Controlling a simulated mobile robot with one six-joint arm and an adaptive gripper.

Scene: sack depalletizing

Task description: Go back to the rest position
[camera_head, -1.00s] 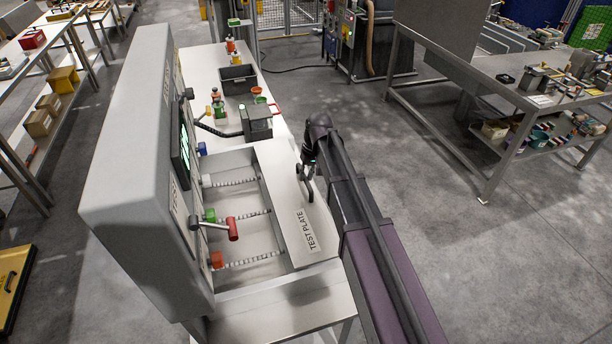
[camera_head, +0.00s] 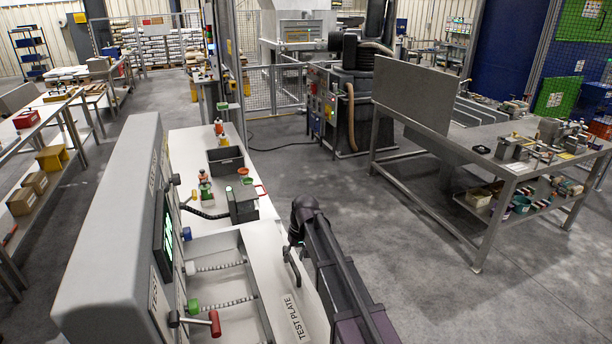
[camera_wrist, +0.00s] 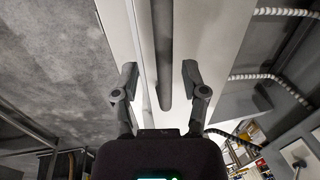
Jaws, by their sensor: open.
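My gripper (camera_head: 292,264) hangs at the end of my dark arm, over the white test plate panel (camera_head: 262,268) at the right side of the test bench. In the wrist view my gripper (camera_wrist: 160,78) shows its two fingers spread wide apart, with nothing held between them. A pale panel (camera_wrist: 215,40) and a long grey bar-like shape (camera_wrist: 163,50) lie beyond the fingers. I cannot tell how far the fingertips are from them.
The grey test machine (camera_head: 112,240) with its screen and red-handled lever (camera_head: 214,323) stands left of my arm. A black bin (camera_head: 226,160) sits farther along the bench. A metal worktable (camera_head: 440,128) stands at right. Open floor (camera_head: 400,240) lies between.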

